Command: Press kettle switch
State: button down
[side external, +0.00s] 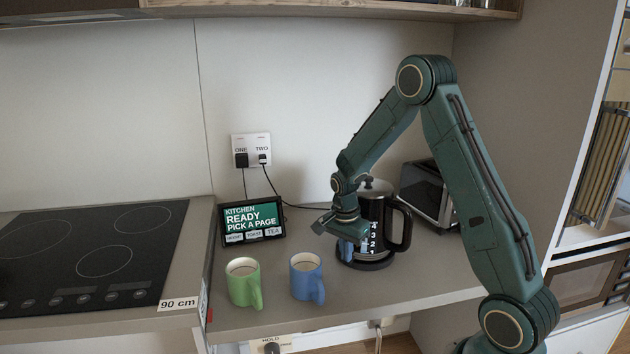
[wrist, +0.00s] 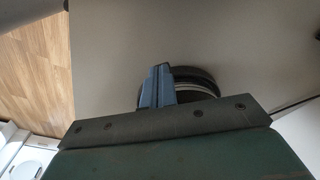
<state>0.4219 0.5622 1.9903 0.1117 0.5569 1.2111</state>
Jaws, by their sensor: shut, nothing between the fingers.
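The black kettle (side external: 372,210) with a clear water gauge marked with numbers stands on its round base (side external: 366,262) on the counter. My gripper (side external: 344,250) is shut and empty, pointing down in front of the kettle's lower left side. In the wrist view the blue fingers (wrist: 157,87) are together, over the edge of the round dark kettle base (wrist: 195,82). The kettle switch is not clearly visible; the fingers and arm hide that part. I cannot tell whether the fingertips touch the kettle.
A green mug (side external: 243,281) and a blue mug (side external: 306,276) stand left of the kettle. A kitchen screen (side external: 252,221) stands behind them, below a two-plug outlet (side external: 251,150). A toaster (side external: 428,192) is behind right. A cooktop (side external: 90,250) lies at left.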

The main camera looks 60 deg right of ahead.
jog(key=shift+w+a+r, duration=0.1)
jog(key=shift+a+r, duration=0.15)
jog(key=shift+a, duration=0.5)
jog(key=shift+w+a+r, duration=0.1)
jog(key=shift+a+r, duration=0.15)
jog(key=shift+a, duration=0.5)
jog(key=shift+r, duration=0.15)
notch_tip(320, 180, up, 14)
jog(key=a, duration=0.1)
jog(key=shift+a+f, duration=0.15)
jog(key=shift+f, duration=0.1)
jog(key=s+a+r+n+t, duration=0.3)
jog(key=s+a+r+n, duration=0.5)
jog(key=a+n, duration=0.1)
jog(key=s+a+n+t, duration=0.1)
jog(key=s+a+n, duration=0.2)
jog(key=s+n, duration=0.2)
jog(key=s+a+n+t+y, duration=0.1)
jog(key=s+a+n, duration=0.2)
jog(key=s+n, duration=0.2)
jog(key=shift+s+a+r+t, duration=0.2)
jog(key=shift+s+t, duration=0.2)
jog(key=shift+s, duration=0.7)
